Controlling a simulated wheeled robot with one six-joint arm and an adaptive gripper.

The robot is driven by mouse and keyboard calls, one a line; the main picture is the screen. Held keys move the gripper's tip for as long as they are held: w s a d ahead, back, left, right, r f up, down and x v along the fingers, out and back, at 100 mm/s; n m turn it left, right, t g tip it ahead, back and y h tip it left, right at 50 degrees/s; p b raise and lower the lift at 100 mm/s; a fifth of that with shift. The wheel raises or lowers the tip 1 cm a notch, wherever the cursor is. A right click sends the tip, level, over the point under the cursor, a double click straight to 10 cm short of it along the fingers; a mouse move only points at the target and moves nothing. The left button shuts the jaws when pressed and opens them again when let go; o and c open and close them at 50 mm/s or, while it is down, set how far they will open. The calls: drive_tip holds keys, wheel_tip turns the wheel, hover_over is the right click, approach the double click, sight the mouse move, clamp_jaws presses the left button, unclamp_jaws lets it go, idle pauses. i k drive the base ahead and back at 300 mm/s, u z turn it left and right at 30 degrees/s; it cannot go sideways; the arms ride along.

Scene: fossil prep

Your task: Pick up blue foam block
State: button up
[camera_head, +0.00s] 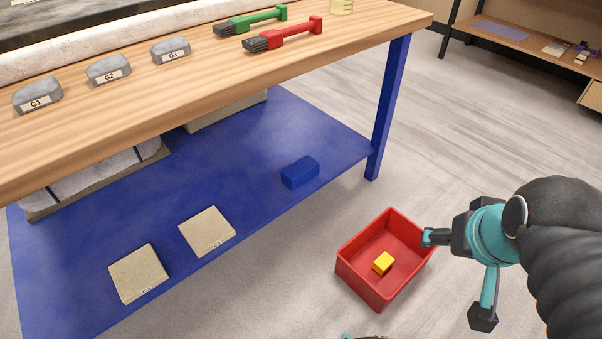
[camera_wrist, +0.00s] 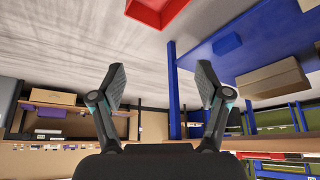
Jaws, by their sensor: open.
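The blue foam block (camera_head: 300,172) lies on the blue lower shelf (camera_head: 262,140) of the workbench, near the shelf's right end. My gripper (camera_head: 452,285) is at the right in the head view, beside and partly over the red bin, well to the right of the block. In the wrist view my gripper (camera_wrist: 163,88) shows its two fingers spread wide with nothing between them. The wrist view appears upside down; a small blue shape (camera_wrist: 227,43) on the blue shelf there looks like the block.
A red bin (camera_head: 365,283) holding a yellow block (camera_head: 383,263) stands on the floor between my gripper and the shelf. A blue table leg (camera_head: 389,110) rises at the shelf's right end. The wooden tabletop (camera_head: 200,87) overhangs the shelf. Two beige tiles (camera_head: 207,232) lie left of the block.

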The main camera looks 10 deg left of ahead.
sight(295, 175)
drive_tip(key=u, duration=3.7)
drive_tip(key=k, duration=0.65)
drive_tip(key=z, duration=1.35)
drive_tip(key=i, duration=0.5)
drive_tip(key=u, duration=0.05)
